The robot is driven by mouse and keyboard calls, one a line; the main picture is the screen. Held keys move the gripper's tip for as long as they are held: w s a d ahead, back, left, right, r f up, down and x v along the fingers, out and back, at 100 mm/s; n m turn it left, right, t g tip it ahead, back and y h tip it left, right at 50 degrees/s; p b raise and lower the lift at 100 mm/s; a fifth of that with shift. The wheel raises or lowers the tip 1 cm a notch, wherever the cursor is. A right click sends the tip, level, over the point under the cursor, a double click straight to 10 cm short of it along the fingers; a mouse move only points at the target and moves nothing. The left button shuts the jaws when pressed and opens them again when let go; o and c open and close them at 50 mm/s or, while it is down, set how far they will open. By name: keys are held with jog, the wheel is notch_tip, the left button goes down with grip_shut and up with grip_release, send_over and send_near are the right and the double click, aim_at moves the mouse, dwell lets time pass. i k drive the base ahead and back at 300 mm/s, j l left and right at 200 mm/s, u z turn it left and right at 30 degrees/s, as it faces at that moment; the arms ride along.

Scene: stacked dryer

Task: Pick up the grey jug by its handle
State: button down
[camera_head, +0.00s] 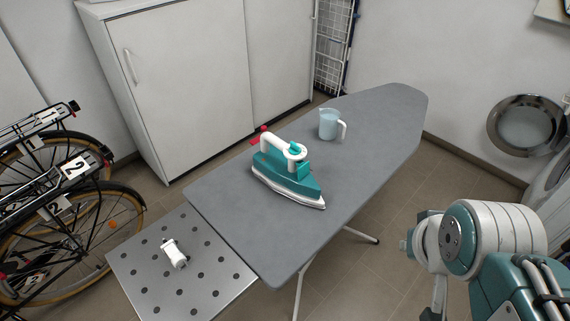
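The jug (328,124) is a small pale blue-grey, see-through vessel with a spout at its upper left. It stands upright on the grey ironing board (383,112), towards the far side. Its white handle (343,128) faces right and is clear of other things. My arm (455,238) comes in at the lower right, well apart from the jug. No gripper fingers can be made out in the picture, and nothing touches the jug.
A teal and white iron (288,170) lies on the board in front and left of the jug. A perforated metal plate (205,268) with a small white object (174,253) adjoins the board's near end. Bicycles (62,205), a white cabinet (185,75) and a round-door dryer (524,126) surround it.

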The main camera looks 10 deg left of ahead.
aim_at(330, 120)
jog(key=i+l+u, duration=0.1)
jog(key=l, duration=0.3)
jog(key=i+l+u, duration=0.15)
jog(key=l, duration=0.25)
jog(key=i+l+u, duration=0.2)
jog(key=i+l, duration=0.2)
jog(key=i+l+u, duration=0.2)
jog(key=i+l, duration=0.2)
jog(key=i+l+u, duration=0.25)
jog(key=l, duration=0.35)
jog(key=i, duration=0.05)
